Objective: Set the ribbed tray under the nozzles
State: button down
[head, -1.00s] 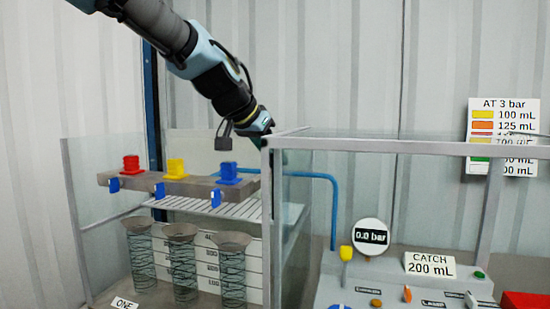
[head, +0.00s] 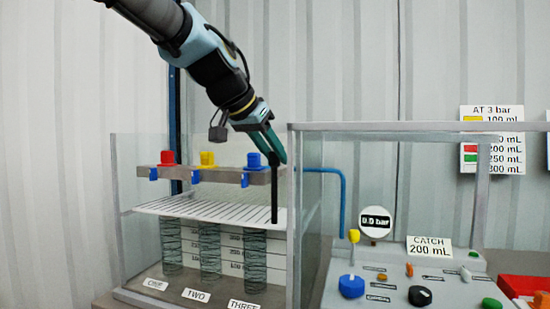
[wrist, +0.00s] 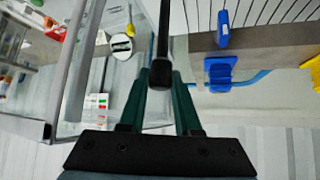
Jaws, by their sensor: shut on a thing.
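The ribbed tray (head: 165,206) is a pale, flat plate with dark ribs, lying level below the grey nozzle bar and over the tops of the glass cylinders. A corner of it also shows in the wrist view (wrist: 285,10). The nozzle bar (head: 222,178) carries red, yellow and blue caps, with small blue parts on its front. My gripper (head: 272,152) is shut on a black upright handle (head: 274,195), whose lower end meets the tray's right side. The handle's end shows between my fingers (wrist: 161,85) in the wrist view. Whether the tray rests on anything is unclear.
Three cylinders (head: 210,250) stand below on a base labelled ONE, TWO, THREE. Clear panels and a grey frame post (head: 293,230) stand close to the right of the handle. A control panel (head: 400,285) with a gauge and knobs lies farther right.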

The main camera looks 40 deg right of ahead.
jog(key=shift+s+a+f, duration=0.1)
jog(key=c, duration=0.6)
grip_release()
jog(key=shift+a, duration=0.1)
jog(key=b+v, duration=0.2)
jog(key=v, duration=0.9)
